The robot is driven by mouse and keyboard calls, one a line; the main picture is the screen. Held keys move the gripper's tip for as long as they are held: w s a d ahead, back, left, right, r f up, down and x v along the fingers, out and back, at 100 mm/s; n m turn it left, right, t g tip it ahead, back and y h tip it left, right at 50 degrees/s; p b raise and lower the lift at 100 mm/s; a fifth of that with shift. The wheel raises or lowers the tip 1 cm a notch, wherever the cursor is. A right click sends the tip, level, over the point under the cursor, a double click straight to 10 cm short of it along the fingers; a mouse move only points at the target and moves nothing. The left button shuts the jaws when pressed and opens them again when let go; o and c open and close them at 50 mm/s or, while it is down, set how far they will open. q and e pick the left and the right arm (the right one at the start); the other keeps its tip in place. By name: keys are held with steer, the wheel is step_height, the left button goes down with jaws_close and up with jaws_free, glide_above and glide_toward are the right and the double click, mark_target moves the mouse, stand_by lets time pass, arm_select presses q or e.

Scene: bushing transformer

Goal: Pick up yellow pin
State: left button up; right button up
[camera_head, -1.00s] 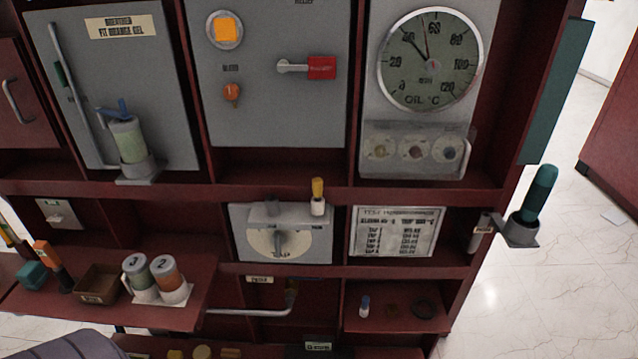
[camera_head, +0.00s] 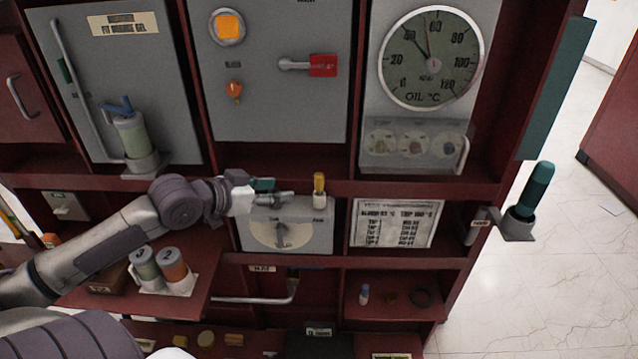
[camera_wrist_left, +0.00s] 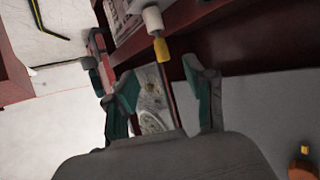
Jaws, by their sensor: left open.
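The yellow pin (camera_head: 319,184) stands upright in a white holder (camera_head: 319,201) on top of the grey dial box (camera_head: 312,236). In the left wrist view the yellow pin (camera_wrist_left: 161,48) and its white base (camera_wrist_left: 153,19) show beyond the fingers, near the top middle. My left gripper (camera_head: 279,192) is to the left of the pin at about its height, apart from it. In the left wrist view the left gripper (camera_wrist_left: 163,95) has its two teal-padded fingers spread with nothing between them. My right gripper is not in view.
A shelf edge (camera_head: 400,189) runs just above and behind the pin. A large oil gauge (camera_head: 431,58) is at upper right. A teal-handled tool (camera_head: 535,192) sits in a side bracket. Two numbered canisters (camera_head: 172,264) stand on the lower left shelf, below my arm.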

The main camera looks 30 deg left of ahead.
mark_target(315, 182)
arm_select(q)
steer(key=x, duration=0.2)
steer(key=r+x, duration=0.1)
steer(key=x, duration=0.4)
steer(key=shift+w+r, duration=0.15)
steer(key=shift+w, duration=0.25)
steer(key=shift+w+d+f, duration=0.1)
steer(key=shift+w+f, duration=0.25)
steer(key=shift+w, duration=0.15)
steer(key=shift+w+d+f+p, duration=0.15)
steer(key=shift+w+p, duration=0.3)
steer(key=shift+w, duration=0.05)
steer(key=p+x, duration=0.1)
steer(key=x, duration=0.2)
steer(key=shift+w+d+f, duration=0.1)
steer(key=shift+w+f, duration=0.1)
steer(key=shift+w+d+f, duration=0.1)
steer(key=shift+w+f, duration=0.15)
steer(key=shift+w, duration=0.1)
steer(key=shift+s, duration=0.1)
